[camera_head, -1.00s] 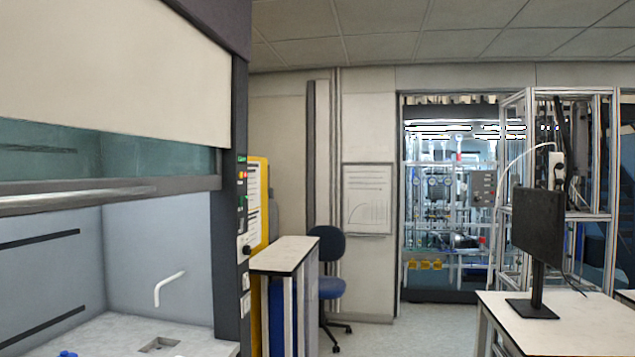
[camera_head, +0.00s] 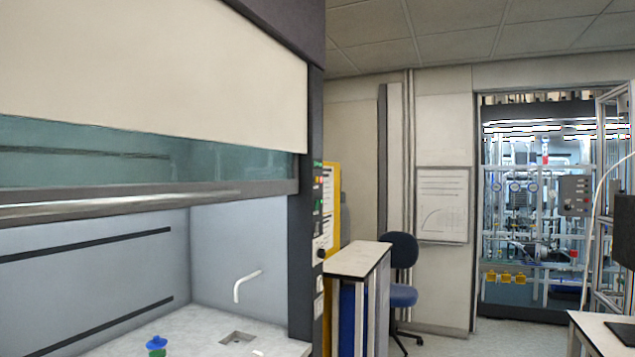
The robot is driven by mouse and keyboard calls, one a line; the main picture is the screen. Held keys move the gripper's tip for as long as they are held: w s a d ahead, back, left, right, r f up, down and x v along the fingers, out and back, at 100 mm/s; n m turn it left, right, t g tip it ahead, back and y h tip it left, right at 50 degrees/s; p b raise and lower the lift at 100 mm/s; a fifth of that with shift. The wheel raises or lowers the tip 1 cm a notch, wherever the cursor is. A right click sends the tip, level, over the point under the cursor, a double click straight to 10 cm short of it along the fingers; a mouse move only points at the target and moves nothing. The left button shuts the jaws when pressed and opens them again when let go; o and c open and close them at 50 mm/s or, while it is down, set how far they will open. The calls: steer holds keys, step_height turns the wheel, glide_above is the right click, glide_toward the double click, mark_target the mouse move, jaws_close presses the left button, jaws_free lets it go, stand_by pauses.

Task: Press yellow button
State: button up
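A dark control strip (camera_head: 304,215) runs down the right post of the fume hood. It carries a column of small coloured lights or buttons, with green ones near the top and middle and a reddish or yellowish one (camera_head: 319,180) between them. They are too small to tell for sure which one is the yellow button. A round black knob or socket (camera_head: 321,254) sits lower on the strip. My gripper is not in view.
The fume hood's sash (camera_head: 150,70) is partly raised above a worktop with a blue-and-green bottle (camera_head: 156,345). A cabinet (camera_head: 358,262), a blue chair (camera_head: 403,295) and a reactor rig (camera_head: 535,220) stand to the right. Some floor shows between chair and rig.

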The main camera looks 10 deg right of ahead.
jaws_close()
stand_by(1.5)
